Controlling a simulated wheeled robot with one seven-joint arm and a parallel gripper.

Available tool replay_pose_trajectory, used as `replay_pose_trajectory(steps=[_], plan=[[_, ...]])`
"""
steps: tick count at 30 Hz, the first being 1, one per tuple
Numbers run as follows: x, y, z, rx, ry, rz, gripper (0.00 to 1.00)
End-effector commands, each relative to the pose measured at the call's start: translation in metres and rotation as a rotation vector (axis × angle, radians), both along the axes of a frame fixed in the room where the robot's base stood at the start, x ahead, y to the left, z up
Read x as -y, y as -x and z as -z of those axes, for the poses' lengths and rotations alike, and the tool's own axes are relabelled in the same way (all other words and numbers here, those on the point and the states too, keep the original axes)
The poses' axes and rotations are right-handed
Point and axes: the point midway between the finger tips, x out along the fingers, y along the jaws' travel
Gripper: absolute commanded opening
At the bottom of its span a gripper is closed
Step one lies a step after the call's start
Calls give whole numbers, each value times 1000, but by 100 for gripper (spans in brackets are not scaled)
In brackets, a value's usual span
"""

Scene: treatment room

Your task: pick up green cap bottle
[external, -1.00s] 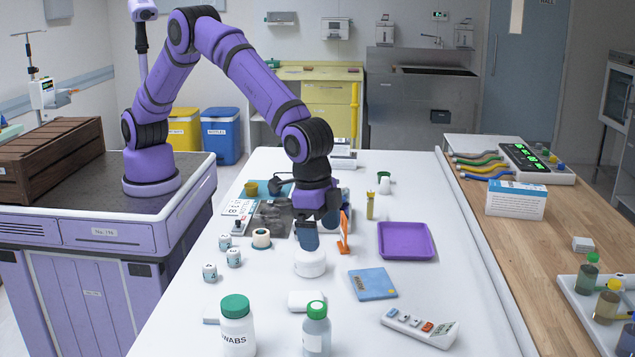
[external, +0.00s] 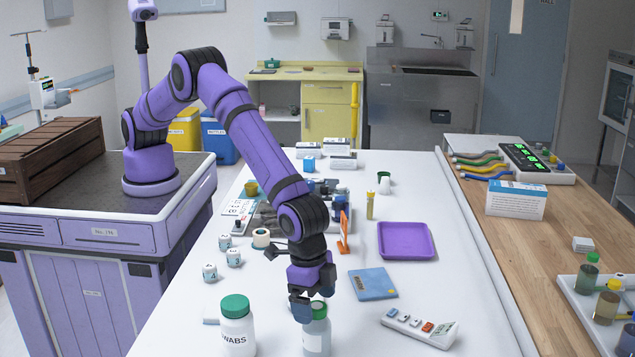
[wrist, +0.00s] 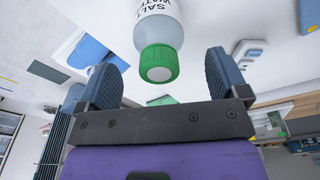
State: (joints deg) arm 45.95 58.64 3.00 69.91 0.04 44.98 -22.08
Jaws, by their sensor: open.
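A clear bottle with a green cap (external: 316,337) stands at the front of the white table, its cap mostly hidden by my gripper (external: 311,304). In the wrist view the bottle (wrist: 162,25) reads "SALT WATER", and its green cap (wrist: 158,64) shows between the two spread fingers of my gripper (wrist: 164,82). The fingers are open; I see gaps on both sides of the cap.
A purple tray (external: 407,241) and an orange stand (external: 344,235) are farther back.

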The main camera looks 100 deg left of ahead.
Motion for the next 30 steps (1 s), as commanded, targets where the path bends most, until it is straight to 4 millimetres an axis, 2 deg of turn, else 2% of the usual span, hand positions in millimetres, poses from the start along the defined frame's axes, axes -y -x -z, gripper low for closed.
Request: replay_pose_trajectory(steps=[9, 17, 25, 30], plan=[[5, -6, 42, -2, -2, 1, 92], [5, -7, 45, -1, 0, 1, 92], [5, -6, 45, -1, 0, 1, 31], [5, -6, 44, 0, 0, 1, 31]])
